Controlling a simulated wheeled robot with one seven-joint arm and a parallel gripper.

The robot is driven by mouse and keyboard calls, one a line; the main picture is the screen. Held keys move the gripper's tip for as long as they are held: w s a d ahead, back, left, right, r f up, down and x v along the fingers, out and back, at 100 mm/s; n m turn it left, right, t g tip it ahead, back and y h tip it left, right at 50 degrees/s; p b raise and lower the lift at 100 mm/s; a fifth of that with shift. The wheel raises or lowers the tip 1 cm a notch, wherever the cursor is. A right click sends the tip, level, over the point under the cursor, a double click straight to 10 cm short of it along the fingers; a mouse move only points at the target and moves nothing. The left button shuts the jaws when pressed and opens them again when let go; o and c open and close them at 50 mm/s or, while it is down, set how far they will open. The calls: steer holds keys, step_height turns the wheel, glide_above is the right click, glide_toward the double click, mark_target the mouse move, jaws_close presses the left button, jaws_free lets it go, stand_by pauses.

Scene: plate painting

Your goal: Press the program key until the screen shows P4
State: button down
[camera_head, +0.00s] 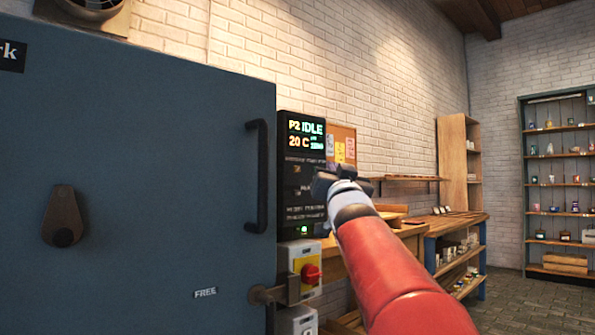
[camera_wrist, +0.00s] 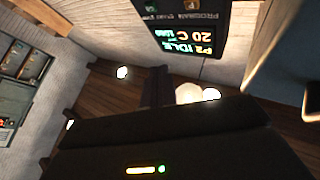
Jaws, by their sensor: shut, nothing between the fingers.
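The black control panel (camera_head: 292,185) is on the wall right of the blue-grey kiln door. Its screen (camera_head: 306,134) reads P2 IDLE and 20 C. In the wrist view the panel is upside down, and its screen (camera_wrist: 187,42) also reads P2 IDLE. The word PROGRAM shows there near small keys (camera_wrist: 190,4) cut by the top edge; I cannot tell for sure which is the program key. My gripper (camera_head: 322,182) is shut and empty, in front of the panel's lower right part, hiding some of it. Its dark fingers (camera_wrist: 157,86) point towards the wall; contact is not visible.
The kiln door (camera_head: 140,170) with its black handle (camera_head: 258,175) stands just left of the panel. A yellow box with a red switch (camera_head: 311,274) is below. A wooden bench (camera_head: 455,222) and shelves (camera_head: 560,180) lie to the right.

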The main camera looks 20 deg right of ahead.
mark_target(297, 169)
steer(key=w+a, duration=0.1)
steer(key=w, duration=0.1)
steer(key=w+a, duration=0.1)
steer(key=w, duration=0.2)
steer(key=w+p, duration=0.1)
steer(key=w, duration=0.1)
steer(key=shift+w+a, duration=0.3)
steer(key=shift+a, duration=0.1)
steer(key=shift+w, duration=0.1)
stand_by(1.6)
steer(key=shift+w+a, duration=0.1)
steer(key=shift+w, duration=0.2)
steer(key=shift+w+a, duration=0.15)
steer(key=shift+w, duration=0.2)
stand_by(0.6)
steer(key=shift+s+f, duration=0.1)
steer(key=shift+s+d+b, duration=0.25)
steer(key=shift+s+b, duration=0.05)
steer(key=shift+s, duration=0.35)
steer(key=shift+w, duration=0.1)
stand_by(0.4)
